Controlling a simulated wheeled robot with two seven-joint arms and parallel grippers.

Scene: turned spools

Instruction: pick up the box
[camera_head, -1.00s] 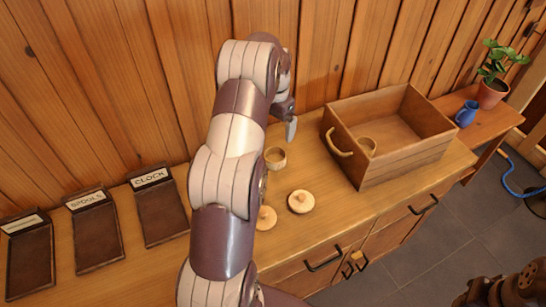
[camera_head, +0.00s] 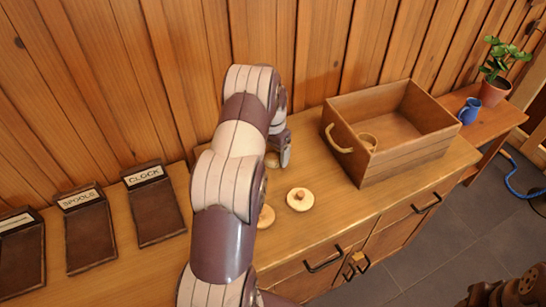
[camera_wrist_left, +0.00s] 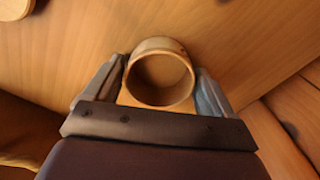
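The box, a small round open-topped wooden cup (camera_wrist_left: 160,46), stands upright on the cabinet top between the fingers of my left gripper (camera_wrist_left: 160,88) in the left wrist view. The fingers flank it on both sides, and a slim gap shows at the right finger. In the head view the left gripper (camera_head: 281,150) hides most of the box (camera_head: 271,160). Two round pale wooden lids lie nearby: a knobbed one (camera_head: 300,199) and one (camera_head: 265,216) partly behind my left arm.
Several dark trays, labelled SPOOLS (camera_head: 90,238) and CLOCK (camera_head: 155,215), lie at left. A blue mug (camera_head: 469,111) and potted plant (camera_head: 493,90) stand far right.

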